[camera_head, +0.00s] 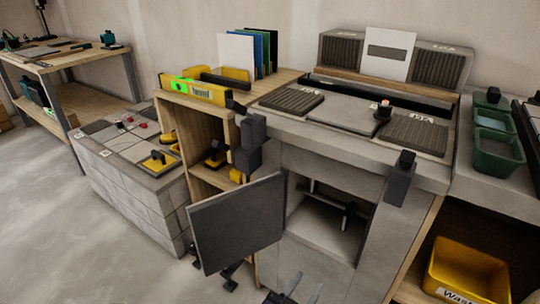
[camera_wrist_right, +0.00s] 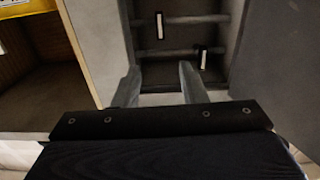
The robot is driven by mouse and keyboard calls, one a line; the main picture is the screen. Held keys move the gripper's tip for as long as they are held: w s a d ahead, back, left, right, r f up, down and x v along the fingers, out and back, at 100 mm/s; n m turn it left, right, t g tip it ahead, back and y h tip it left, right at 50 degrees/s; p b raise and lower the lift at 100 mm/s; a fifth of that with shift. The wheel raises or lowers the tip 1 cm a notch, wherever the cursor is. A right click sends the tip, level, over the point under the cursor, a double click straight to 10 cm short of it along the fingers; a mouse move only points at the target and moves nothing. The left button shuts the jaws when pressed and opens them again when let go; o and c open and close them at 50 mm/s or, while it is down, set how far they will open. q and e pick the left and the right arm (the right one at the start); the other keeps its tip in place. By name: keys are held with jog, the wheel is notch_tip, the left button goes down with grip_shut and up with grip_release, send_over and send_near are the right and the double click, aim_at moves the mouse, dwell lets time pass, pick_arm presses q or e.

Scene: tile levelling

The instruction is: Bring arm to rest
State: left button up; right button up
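My right gripper (camera_head: 305,289) shows at the bottom of the head view, in front of the open bay under the workbench. In the right wrist view its two grey fingers (camera_wrist_right: 157,88) stand apart with nothing between them. My left gripper is not clearly seen. A dark grey square panel (camera_head: 238,225) stands left of the open bay (camera_head: 325,205); I cannot tell how it is supported. On the bench (camera_head: 345,130) lie ribbed dark pads and a plain grey tile (camera_head: 342,113). A small black device with an orange top (camera_head: 384,110) stands at the tile's right edge.
A wooden shelf unit with a green-yellow level (camera_head: 196,90) stands left of the bench. Dark blocks (camera_head: 401,178) jut from the bench front. A yellow waste bin (camera_head: 467,270) and green trays (camera_head: 497,140) are at the right. Floor (camera_head: 80,235) at left is clear.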

jog(key=w+a+f+g+y, duration=0.35)
jog(key=g+y, duration=0.25)
jog(key=y, duration=0.3)
notch_tip(320, 180, up, 10)
jog(key=s+d+n+g+y, duration=0.1)
jog(key=s+g+y, duration=0.15)
jog(key=y, duration=0.45)
jog(key=s+d+r+n+h, duration=0.2)
jog(key=s+d+r+n, duration=0.2)
jog(key=s+d, duration=1.1)
notch_tip(320, 180, up, 32)
jog(key=p, duration=3.2)
jog(key=shift+s+g, duration=0.15)
jog(key=shift+g, duration=0.3)
